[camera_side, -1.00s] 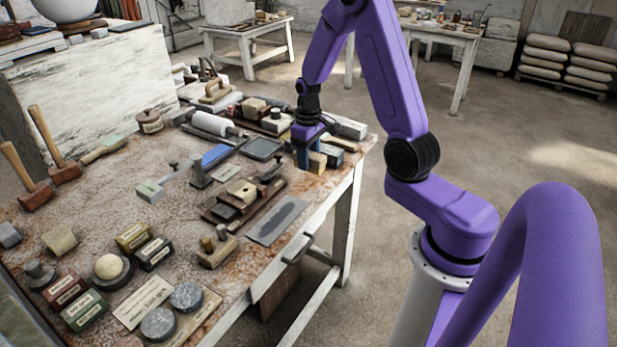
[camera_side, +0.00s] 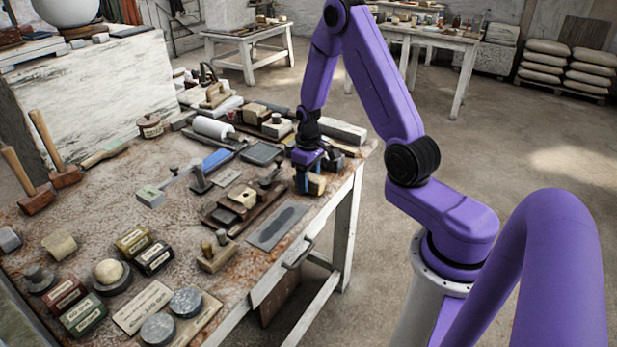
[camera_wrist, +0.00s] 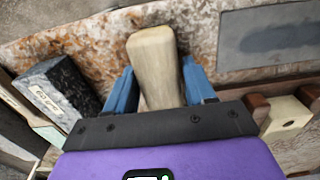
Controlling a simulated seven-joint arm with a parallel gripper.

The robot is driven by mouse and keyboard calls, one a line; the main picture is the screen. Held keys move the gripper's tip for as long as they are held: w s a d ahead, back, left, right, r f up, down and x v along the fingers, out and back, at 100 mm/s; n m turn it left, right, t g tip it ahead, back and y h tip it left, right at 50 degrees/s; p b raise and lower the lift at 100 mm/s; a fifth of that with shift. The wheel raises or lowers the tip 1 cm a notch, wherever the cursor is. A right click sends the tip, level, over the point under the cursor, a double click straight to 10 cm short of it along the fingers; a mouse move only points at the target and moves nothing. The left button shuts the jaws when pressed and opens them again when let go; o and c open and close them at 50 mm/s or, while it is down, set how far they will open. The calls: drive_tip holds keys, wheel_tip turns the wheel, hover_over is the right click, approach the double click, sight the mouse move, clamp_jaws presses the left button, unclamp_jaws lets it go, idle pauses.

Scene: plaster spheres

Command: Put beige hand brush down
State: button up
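The beige hand brush (camera_wrist: 154,58) shows in the wrist view as a pale, blocky piece between my two blue fingers. My gripper (camera_wrist: 158,68) appears shut on it, one finger along each side. In the side view, my gripper (camera_side: 308,184) is low at the right end of the workbench (camera_side: 115,205), close to its front edge.
A grey slab (camera_side: 277,226) lies left of my gripper, and also shows in the wrist view (camera_wrist: 270,36). A speckled dark block (camera_wrist: 52,90) is close on the wrist view's left. A pale block with a hole (camera_wrist: 284,119) is at right. Tools crowd the bench behind.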

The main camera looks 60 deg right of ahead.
drive_tip(key=shift+o, duration=0.9)
wheel_tip(320, 180, up, 11)
drive_tip(key=s+a+r+n, duration=0.2)
drive_tip(key=a+r+n, duration=0.15)
drive_tip(key=a, duration=0.55)
drive_tip(key=s+a+r+n, duration=0.1)
drive_tip(key=s+a+n, duration=0.3)
drive_tip(key=s, duration=0.7)
drive_tip(key=s+a+r+n, duration=0.2)
drive_tip(key=s+a+n, duration=0.3)
drive_tip(key=s+a, duration=0.3)
drive_tip(key=s, duration=0.4)
drive_tip(key=shift+a+r, duration=0.15)
drive_tip(key=shift+r, duration=0.1)
